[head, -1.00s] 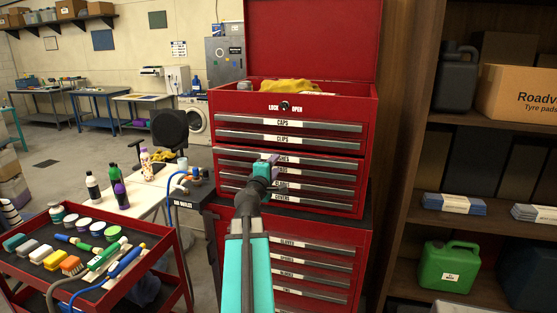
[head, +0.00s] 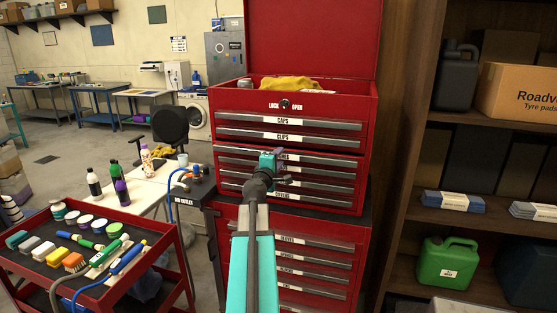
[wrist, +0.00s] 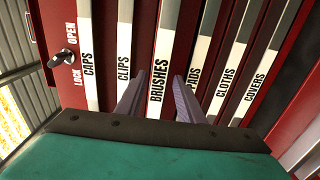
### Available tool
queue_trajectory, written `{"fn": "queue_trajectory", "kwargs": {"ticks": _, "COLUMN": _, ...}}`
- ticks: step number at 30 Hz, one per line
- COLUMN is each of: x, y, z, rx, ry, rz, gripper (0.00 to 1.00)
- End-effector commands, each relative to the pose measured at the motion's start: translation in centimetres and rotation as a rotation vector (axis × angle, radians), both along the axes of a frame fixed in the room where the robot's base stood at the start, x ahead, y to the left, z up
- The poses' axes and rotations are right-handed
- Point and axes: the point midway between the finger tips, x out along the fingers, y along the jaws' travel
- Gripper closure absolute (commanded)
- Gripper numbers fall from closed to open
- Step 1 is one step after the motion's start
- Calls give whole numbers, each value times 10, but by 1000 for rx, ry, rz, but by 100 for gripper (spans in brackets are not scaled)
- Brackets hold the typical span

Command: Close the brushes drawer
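The brushes drawer (wrist: 158,85) is in the red tool chest (head: 230,97), under the caps and clips drawers, with a silver strip and a white label. In the wrist view its label looks larger than its neighbours', so it may stand slightly out; how far I cannot tell. My gripper (head: 283,167) is in front of the drawer fronts and hides part of this label in the head view. In the wrist view its two purple-grey fingers (wrist: 158,98) are apart, one on each side of the BRUSHES label, with nothing between them. Whether they touch the front is unclear.
The caps (head: 330,124) and clips (head: 330,143) drawers look shut. The chest's lid (head: 315,40) is up. A red cart (head: 165,245) with brushes and bottles stands at the left. A wooden shelf (head: 475,125) with a green can (head: 447,262) stands at the right.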

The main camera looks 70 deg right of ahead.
Motion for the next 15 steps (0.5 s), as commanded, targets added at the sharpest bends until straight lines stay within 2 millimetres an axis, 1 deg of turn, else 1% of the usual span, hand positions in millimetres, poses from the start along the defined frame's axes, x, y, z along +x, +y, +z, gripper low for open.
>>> {"fn": "queue_trajectory", "kwargs": {"ticks": 1, "x": 0, "y": 0, "z": 0, "rx": 0, "ry": 0, "rz": 0, "gripper": 72}}
{"fn": "queue_trajectory", "kwargs": {"ticks": 6, "x": 0, "y": 0, "z": 0, "rx": 1, "ry": 0, "rz": 0, "gripper": 100}}
{"fn": "queue_trajectory", "kwargs": {"ticks": 15, "x": 0, "y": -3, "z": -2, "rx": 2, "ry": -1, "rz": -1, "gripper": 100}}
